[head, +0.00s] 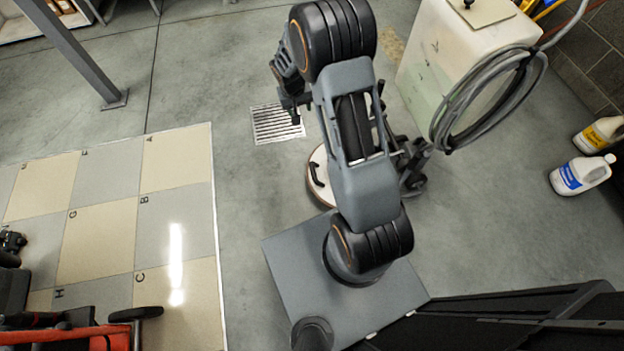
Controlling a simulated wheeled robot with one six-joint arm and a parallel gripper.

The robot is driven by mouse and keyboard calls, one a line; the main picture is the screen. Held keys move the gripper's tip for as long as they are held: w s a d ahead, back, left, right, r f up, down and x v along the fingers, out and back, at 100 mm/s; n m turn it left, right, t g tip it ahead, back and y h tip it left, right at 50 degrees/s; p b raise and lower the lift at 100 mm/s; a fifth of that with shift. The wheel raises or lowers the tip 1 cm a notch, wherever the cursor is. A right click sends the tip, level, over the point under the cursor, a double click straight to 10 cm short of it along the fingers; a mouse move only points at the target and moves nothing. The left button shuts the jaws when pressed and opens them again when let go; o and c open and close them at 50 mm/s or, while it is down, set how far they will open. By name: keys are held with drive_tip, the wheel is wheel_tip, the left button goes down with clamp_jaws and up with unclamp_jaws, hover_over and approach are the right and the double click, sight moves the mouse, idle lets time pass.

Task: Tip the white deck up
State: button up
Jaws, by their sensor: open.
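A round white deck (318,190) with a brownish rim sits low over the floor near the picture's middle. A dark handle-like part shows at its left side. My arm covers much of the deck's right side. My gripper (295,115) is dark, up and left of the deck, over the floor drain in the picture. It looks open and empty, apart from the deck, though its fingers are small and partly hidden by my arm. Dark machine parts (413,170) show just right of my arm; I cannot tell how they join the deck.
A white tank (430,60) with a coiled grey hose (487,100) stands at upper right. A floor drain (276,124) lies beyond the deck. Lettered tiles (103,228) cover the left; a grey post (75,50) stands beyond. Bare concrete lies between.

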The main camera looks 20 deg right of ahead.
drive_tip(key=g+b, duration=0.1)
drive_tip(key=b, duration=0.5)
hover_over(312, 170)
drive_tip(key=w+a, duration=0.2)
drive_tip(key=a, duration=0.1)
wheel_tip(312, 170, down, 22)
drive_tip(key=r, duration=0.1)
drive_tip(key=shift+m, duration=0.3)
drive_tip(key=d+f+b, duration=0.1)
drive_tip(key=f+b, duration=0.1)
drive_tip(key=f, duration=0.5)
drive_tip(key=s+d+f+b, duration=0.1)
drive_tip(key=f+b, duration=0.2)
drive_tip(key=f, duration=0.5)
drive_tip(key=d+f+b, duration=0.1)
drive_tip(key=f+b, duration=0.1)
drive_tip(key=f, duration=0.6)
drive_tip(key=shift+s+f, duration=0.1)
drive_tip(key=shift+s, duration=0.3)
drive_tip(key=shift+c, duration=0.2)
clamp_jaws()
